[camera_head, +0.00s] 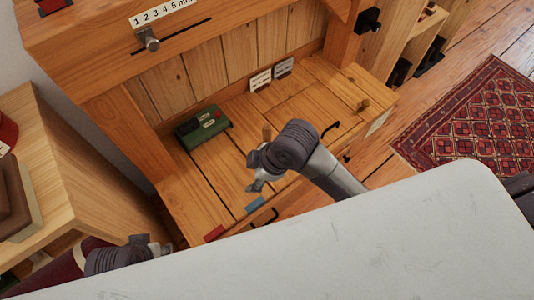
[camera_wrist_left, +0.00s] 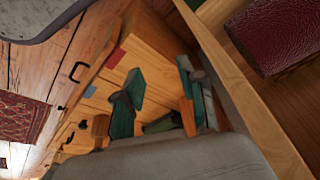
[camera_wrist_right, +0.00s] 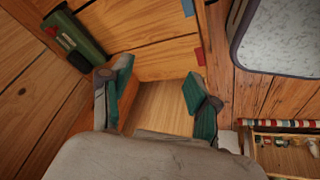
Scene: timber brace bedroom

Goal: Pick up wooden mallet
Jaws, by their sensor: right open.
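My right gripper (camera_head: 256,174) hangs over the wooden bench top in the head view, its fingers apart. A small upright wooden piece (camera_head: 266,132) shows just behind it, probably part of the wooden mallet; the gripper hides the rest. In the right wrist view, a pale wooden block face (camera_wrist_right: 158,105) lies between the open teal fingers (camera_wrist_right: 157,82); I cannot tell whether it is the mallet's head. No contact is visible. My left gripper (camera_head: 160,247) is at the lower left in the head view. Its teal fingers (camera_wrist_left: 160,85) are apart in the left wrist view, with nothing clearly held.
A green case (camera_head: 203,126) sits on the bench, left of my right gripper. Small cards (camera_head: 260,80) stand at the back. Blue (camera_head: 255,204) and red (camera_head: 213,233) tabs mark the front edge. A patterned rug (camera_head: 465,115) lies on the floor at right.

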